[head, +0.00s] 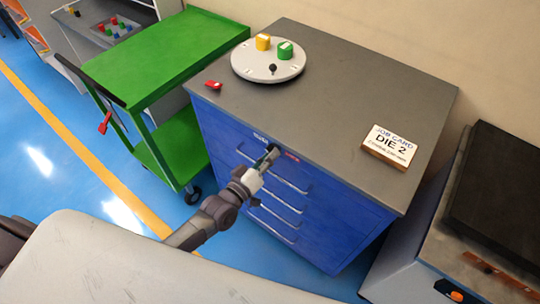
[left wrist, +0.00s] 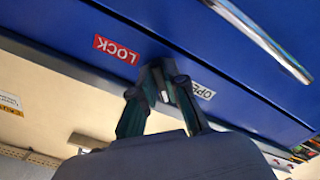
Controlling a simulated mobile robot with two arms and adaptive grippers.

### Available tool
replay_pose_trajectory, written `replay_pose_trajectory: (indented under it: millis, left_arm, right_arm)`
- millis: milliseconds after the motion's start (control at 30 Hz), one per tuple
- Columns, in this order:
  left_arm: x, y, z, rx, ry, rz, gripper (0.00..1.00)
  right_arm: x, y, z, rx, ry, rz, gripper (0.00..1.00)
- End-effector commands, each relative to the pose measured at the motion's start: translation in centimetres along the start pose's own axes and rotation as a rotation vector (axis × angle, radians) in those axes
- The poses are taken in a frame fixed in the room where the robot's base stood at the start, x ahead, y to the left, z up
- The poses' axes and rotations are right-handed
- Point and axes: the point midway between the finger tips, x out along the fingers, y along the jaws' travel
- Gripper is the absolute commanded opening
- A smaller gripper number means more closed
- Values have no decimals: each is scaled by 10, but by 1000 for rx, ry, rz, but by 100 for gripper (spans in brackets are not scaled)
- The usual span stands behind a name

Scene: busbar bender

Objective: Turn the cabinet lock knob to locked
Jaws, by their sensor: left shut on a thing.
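The blue cabinet (head: 215,135) has a grey top and several drawers with bar handles. My left gripper (head: 271,153) is at the upper front edge of the cabinet, above the drawers. In the left wrist view its fingers (left wrist: 168,84) are shut on the lock knob (left wrist: 165,96), which is mostly hidden between them. A red LOCK label (left wrist: 116,48) is on one side of the knob and a white OPEN label (left wrist: 203,91) on the other, partly covered by a finger. I cannot tell clearly which way the knob points. My right gripper is not in view.
On the cabinet top are a white round plate (head: 250,70) with a yellow and a green piece, a small red object (head: 213,85) and a job card reading DIE 2 (head: 391,145). A green cart (head: 165,55) stands at left, a machine (head: 490,220) at right.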

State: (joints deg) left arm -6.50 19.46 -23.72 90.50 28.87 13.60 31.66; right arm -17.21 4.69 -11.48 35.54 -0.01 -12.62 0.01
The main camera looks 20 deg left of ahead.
Motion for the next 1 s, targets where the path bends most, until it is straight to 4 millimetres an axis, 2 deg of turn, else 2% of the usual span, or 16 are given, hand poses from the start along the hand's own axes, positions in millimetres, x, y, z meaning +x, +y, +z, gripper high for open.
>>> replay_pose_trajectory:
  millis: [367, 1000]
  left_arm:
    - [0, 0, 0, 143, 0, -1, 0]
    - [0, -3, -2, 734, -1, -1, 0]
  right_arm:
    - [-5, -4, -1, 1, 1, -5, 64]
    - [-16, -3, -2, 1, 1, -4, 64]
